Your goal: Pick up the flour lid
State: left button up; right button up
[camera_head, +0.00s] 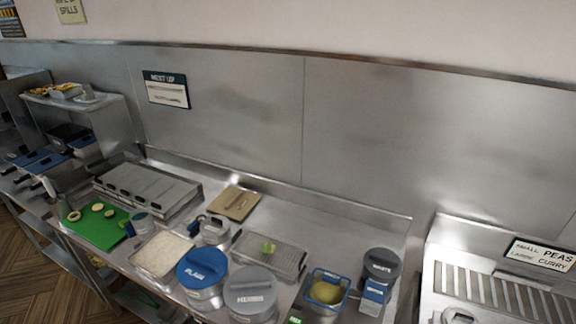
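Several round lidded tubs stand on the steel counter. One has a blue lid (203,265) with white lettering that seems to read PLAIN. To its right is a tub with a grey lid (251,289), its lettering hard to read. A dark grey lid (381,263) tops a smaller tub at the counter's right end. I cannot read the word flour on any lid, so I cannot tell for certain which is the flour lid. All three lids sit on their tubs. Neither of my grippers is in view.
A tray of pale powder or crumbs (162,253) lies left of the blue lid. A blue-rimmed container of yellowish batter (326,291), a wire rack (270,255), a brown board (235,203) and a green board (100,227) crowd the counter. A steel wall (230,120) rises behind.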

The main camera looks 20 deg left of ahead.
aim_at(235, 203)
jog(key=u, duration=1.7)
